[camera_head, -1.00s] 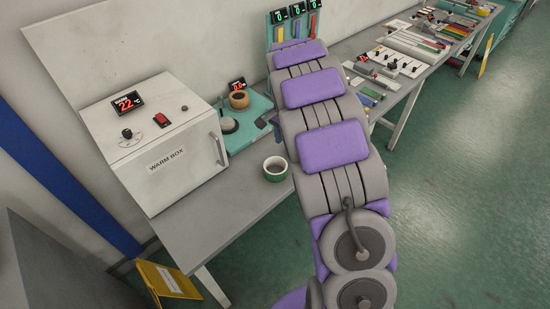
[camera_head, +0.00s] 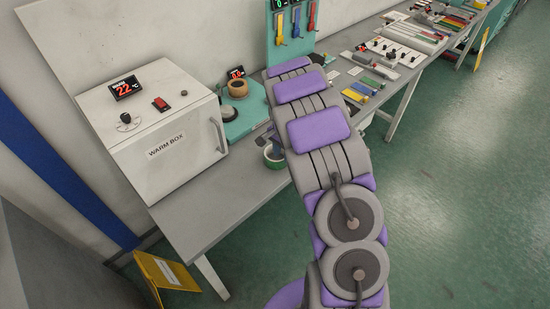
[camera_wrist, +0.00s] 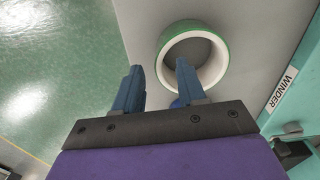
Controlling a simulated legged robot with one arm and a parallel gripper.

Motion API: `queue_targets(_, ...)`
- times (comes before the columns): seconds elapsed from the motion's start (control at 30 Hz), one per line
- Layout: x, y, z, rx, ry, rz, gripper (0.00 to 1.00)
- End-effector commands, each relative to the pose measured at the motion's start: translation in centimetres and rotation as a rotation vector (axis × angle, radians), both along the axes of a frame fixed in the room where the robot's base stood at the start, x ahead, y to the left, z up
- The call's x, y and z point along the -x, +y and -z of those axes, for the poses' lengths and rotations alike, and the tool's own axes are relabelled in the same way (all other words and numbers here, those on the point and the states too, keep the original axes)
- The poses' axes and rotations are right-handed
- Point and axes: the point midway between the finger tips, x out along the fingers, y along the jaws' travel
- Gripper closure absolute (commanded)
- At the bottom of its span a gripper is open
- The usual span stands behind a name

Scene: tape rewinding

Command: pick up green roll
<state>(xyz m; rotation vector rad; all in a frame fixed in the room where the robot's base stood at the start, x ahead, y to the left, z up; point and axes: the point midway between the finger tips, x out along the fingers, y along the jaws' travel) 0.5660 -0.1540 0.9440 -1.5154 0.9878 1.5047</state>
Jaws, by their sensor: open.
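The green roll (camera_head: 272,158) is a short ring with a green outer face and a white inside, lying on the grey table near its front edge. In the head view my arm hides part of it. In the wrist view the roll (camera_wrist: 166,62) lies just beyond my gripper (camera_wrist: 160,82). My gripper has two blue fingers, spread apart and empty. The right finger overlaps the lower part of the roll in the picture; whether it touches cannot be told. The left finger is left of the roll.
A white warm box (camera_head: 150,135) stands left on the table. A teal winder base (camera_head: 243,125) with a brown roll (camera_head: 237,87) stands behind the green roll; its edge shows in the wrist view (camera_wrist: 300,85). Coloured strips (camera_head: 365,88) lie farther right.

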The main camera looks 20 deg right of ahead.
Motion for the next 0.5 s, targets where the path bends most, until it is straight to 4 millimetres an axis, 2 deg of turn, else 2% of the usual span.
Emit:
queue_targets(0.1,-0.1,-0.7,2.1,-0.006,0.004,0.002,0.6)
queue_targets(0.23,-0.1,-1.0,4.0,-0.01,0.007,0.002,0.6)
queue_targets(0.5,-0.1,-0.7,4.3,-0.005,0.003,0.002,0.6)
